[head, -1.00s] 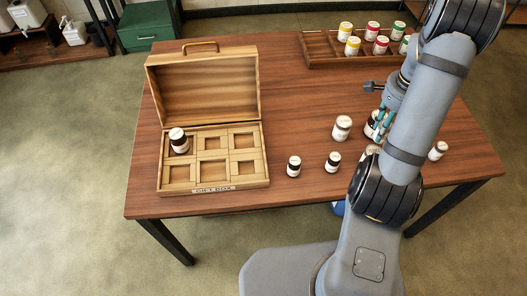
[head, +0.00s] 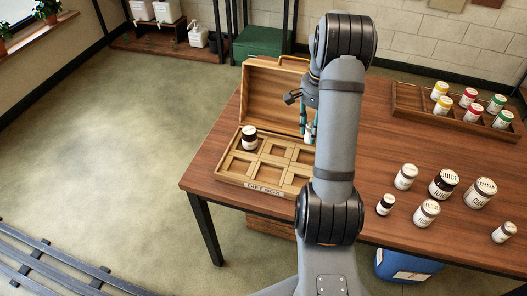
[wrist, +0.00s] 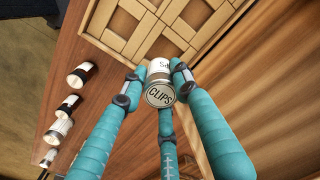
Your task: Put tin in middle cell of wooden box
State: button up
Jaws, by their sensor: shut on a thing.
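The wooden box (head: 236,180) stands open at the left of the table, with its lid (head: 275,98) raised behind. It has two rows of three cells, and a dark jar with a white label (head: 249,138) sits in the back left cell. My gripper (head: 308,130) is above the right part of the box, in front of the lid. In the wrist view, my gripper (wrist: 161,76) is shut on a tin (wrist: 160,94) with CLIPS on its lid. The box's cells (wrist: 150,30) show beyond the tin. My arm hides the box's right end in the head view.
Several loose jars, among them a dark JUICE jar (head: 443,184) and a small jar (head: 386,205), stand on the table right of my arm. A wooden rack (head: 410,97) with coloured tins is at the back right. The raised lid is close to my gripper.

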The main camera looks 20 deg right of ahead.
jog(key=w+a+f, duration=0.2)
jog(key=w+a+f+p, duration=0.1)
jog(key=w+a+f, duration=0.1)
jog(key=w, duration=0.1)
jog(key=w+a+f+p, duration=0.1)
jog(key=w+a+f, duration=0.1)
jog(key=a, duration=0.1)
jog(key=shift+w+f, duration=0.15)
jog(key=shift+w, duration=0.2)
notch_tip(320, 180, down, 4)
jog(key=shift+a+r+p, duration=0.1)
jog(key=shift+p, duration=0.6)
jog(key=shift+f, duration=0.25)
jog(key=shift+f+b, duration=0.15)
jog(key=shift+b, duration=0.15)
jog(key=o, duration=1.1)
jog(key=shift+o, duration=0.2)
notch_tip(320, 180, up, 13)
jog(key=b, duration=0.1)
jog(key=shift+f, duration=0.2)
